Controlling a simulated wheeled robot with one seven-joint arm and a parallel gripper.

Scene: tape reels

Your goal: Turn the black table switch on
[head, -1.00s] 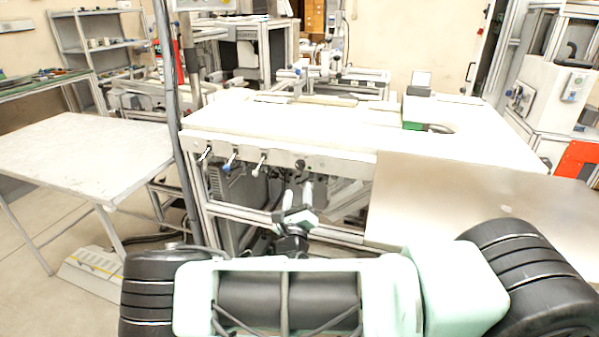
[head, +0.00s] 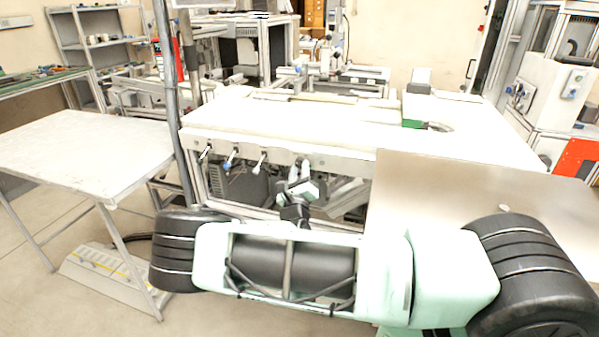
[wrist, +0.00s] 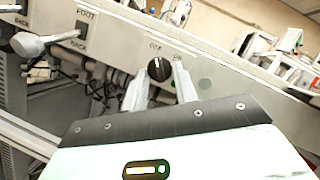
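The black table switch (wrist: 159,69) is a round knob with a pale mark on the white front panel (wrist: 225,78) of the table. In the wrist view it shows between the tips of my gripper (wrist: 162,74), with a finger on either side. The fingers are apart, so my gripper is open. I cannot tell whether they touch the knob or are still short of it. Lettering shows above the knob, but it is too blurred to read surely. In the head view my gripper (head: 299,170) is at the table's front edge, where the knob is hard to make out.
A silver lever (wrist: 38,44) and a "FOOT / BACK" label (wrist: 84,25) are left of the knob. Cables hang below the panel. The white tabletop (head: 300,112) is above.

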